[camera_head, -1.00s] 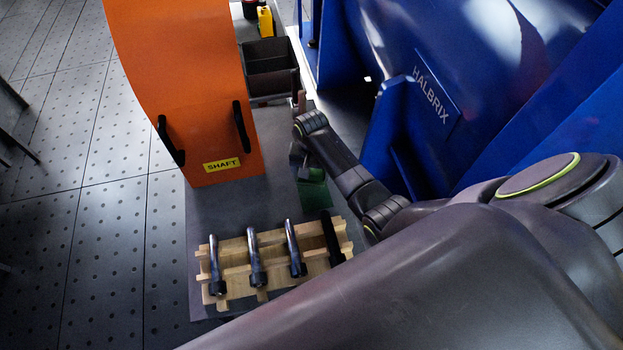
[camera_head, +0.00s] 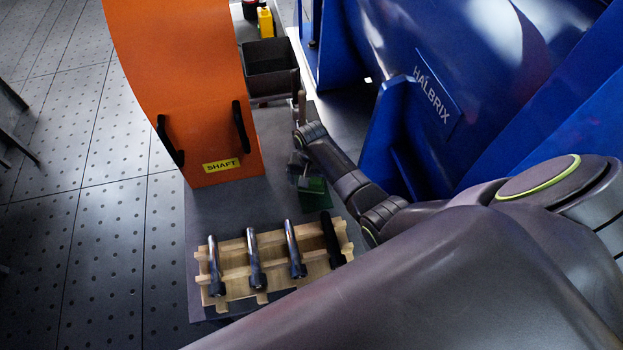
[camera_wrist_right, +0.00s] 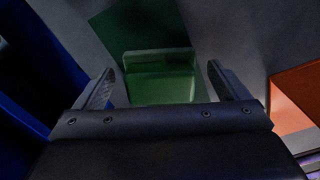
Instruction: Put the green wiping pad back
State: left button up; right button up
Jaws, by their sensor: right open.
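The green wiping pad (camera_wrist_right: 160,85) shows in the right wrist view as a lighter green block between my fingers, at the near part of a dark green patch (camera_wrist_right: 148,28). In the head view the pad is small and partly covered by my gripper, above the dark green patch (camera_head: 314,198). My right gripper (camera_wrist_right: 161,76) is open, with one finger on each side of the pad and a visible gap at each side. Its fingers are hard to make out in the head view (camera_head: 298,168). I cannot tell whether the pad rests on the patch. My left gripper is not in view.
A wooden rack (camera_head: 272,262) with several metal pins stands in front. An orange SHAFT panel (camera_head: 185,80) is left, a dark bin (camera_head: 270,82) behind, and an upright brown handle (camera_head: 301,104) beyond my wrist. The blue machine (camera_head: 440,100) is close on the right.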

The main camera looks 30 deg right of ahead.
aim_at(312, 180)
jog(key=shift+r, duration=0.1)
notch_tip(312, 180, up, 12)
jog(key=p, duration=0.1)
jog(key=shift+p, duration=0.35)
jog(key=shift+s, duration=0.1)
dwell(0.5)
